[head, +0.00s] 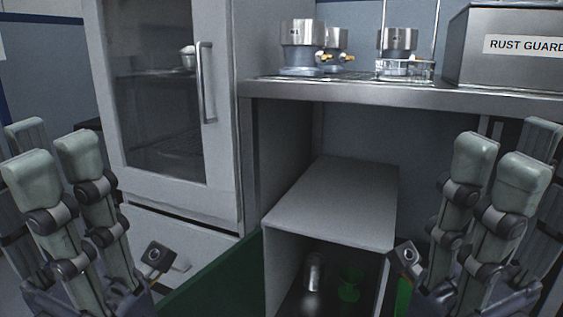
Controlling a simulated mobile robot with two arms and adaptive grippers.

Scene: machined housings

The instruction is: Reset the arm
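My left gripper (52,165) is at the left edge, with its pale grey-green fingers pointing up and spread apart. Nothing shows between them. My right gripper (499,166) is at the right edge, also fingers up, spread and empty. Both are in front of the furniture and appear to touch nothing. Between them stands a grey box-shaped cabinet (335,203), open at the front. Inside are a metal cylinder (313,272) and a green part (349,284). The lower parts of both arms are cut off by the frame.
A green panel (215,279) stands beside the cabinet opening. A tall glass-doored cabinet (160,90) is shut at the left. A metal counter (430,95) carries several machined housings (302,45) and a box labelled "RUST GUARD" (505,65). Space between my grippers is free.

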